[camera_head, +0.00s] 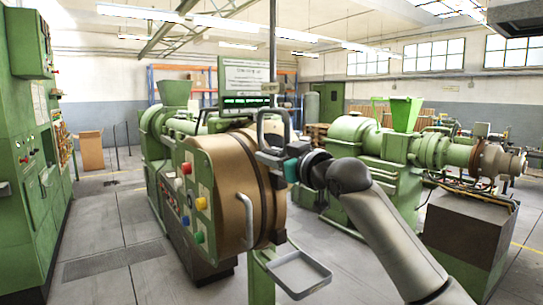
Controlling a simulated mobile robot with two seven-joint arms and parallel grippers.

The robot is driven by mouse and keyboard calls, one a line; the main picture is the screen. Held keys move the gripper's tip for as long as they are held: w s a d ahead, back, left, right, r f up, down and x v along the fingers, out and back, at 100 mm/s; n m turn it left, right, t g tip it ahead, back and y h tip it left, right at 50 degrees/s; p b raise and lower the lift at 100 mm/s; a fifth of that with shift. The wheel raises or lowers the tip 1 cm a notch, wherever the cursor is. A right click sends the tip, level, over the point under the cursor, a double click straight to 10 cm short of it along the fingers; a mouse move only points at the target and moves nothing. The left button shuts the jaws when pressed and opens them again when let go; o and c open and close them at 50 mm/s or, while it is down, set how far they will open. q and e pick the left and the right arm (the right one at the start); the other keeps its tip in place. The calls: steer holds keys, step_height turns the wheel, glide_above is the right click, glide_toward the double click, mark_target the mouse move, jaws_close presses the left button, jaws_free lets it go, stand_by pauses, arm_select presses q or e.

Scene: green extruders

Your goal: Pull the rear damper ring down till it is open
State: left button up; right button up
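A grey rectangular ring (260,128) stands upright at the top right of the large tan drum of the green machine. A second grey ring (328,274) hangs out low in front of the drum, lying nearly flat. I cannot tell for certain which is the rear damper ring. My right gripper (272,157), with a teal part behind it, is at the lower end of the upright ring. It overlaps the ring there, and its fingers are too small and dark to tell if they are open or touching it. My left gripper is not in view.
The tan drum (232,175) has a curved handle (247,222) and a panel of coloured buttons (190,200). A green cabinet (30,150) stands at the left. Another green extruder (385,150) is at the right, by a dark block (465,245).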

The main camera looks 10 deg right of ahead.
jaws_close()
stand_by(1.0)
